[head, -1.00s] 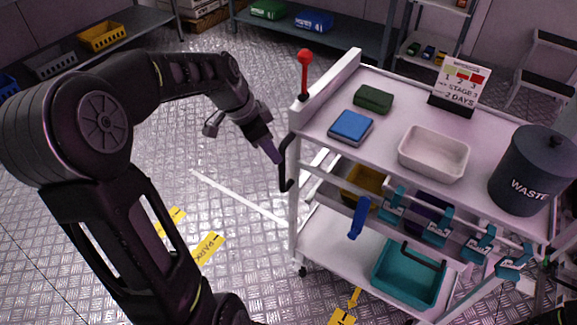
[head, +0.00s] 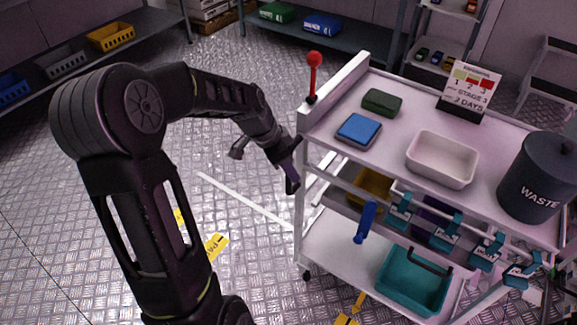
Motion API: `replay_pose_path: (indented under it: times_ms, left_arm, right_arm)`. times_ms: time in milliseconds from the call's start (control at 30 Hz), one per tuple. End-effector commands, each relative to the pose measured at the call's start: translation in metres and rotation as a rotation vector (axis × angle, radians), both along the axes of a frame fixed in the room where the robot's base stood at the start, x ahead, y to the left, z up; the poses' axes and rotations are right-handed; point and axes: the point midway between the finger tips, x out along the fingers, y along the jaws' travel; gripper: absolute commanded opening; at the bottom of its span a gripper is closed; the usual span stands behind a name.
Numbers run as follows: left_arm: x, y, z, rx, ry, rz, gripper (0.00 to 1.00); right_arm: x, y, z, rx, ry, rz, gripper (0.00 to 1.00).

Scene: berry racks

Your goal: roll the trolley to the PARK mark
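The white trolley (head: 330,225) stands at the right, with two decks and a dark handle (head: 292,186) at its left end. A red-knobbed lever (head: 314,62) stands upright at its upper left corner. My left gripper (head: 288,168) is at the handle and covers its upper part; I cannot tell whether the fingers are closed around it. The yellow PARK label (head: 216,246) lies on the floor left of the trolley, partly hidden by my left arm. More yellow floor markings (head: 346,320) show at the bottom edge. My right gripper is not in view.
The trolley carries a grey waste bin (head: 537,185), white tray (head: 442,158), stage sign (head: 468,92), blue box (head: 359,130) and teal bin (head: 410,283). Shelves (head: 345,42) line the back. Bare metal floor lies left, with a white line (head: 245,202).

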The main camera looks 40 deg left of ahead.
Motion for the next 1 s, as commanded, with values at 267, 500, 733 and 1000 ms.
replay_pose_path:
  times_ms: [267,500,733,1000]
  left_arm:
    - [0.0002,-0.0001,0.0000,0.000,0.000,0.000,0.35]
    - [0.0002,-0.0001,0.0002,-0.001,-0.001,0.000,0.15]
    - [0.0002,0.0000,0.0003,-0.001,-0.001,0.000,0.00]
    - [0.0003,-0.0001,0.0003,-0.001,-0.001,0.000,0.00]
  right_arm:
    - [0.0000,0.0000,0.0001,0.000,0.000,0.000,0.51]
    - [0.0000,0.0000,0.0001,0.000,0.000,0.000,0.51]
    - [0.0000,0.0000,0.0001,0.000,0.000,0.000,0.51]
    - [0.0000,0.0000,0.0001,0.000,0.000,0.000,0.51]
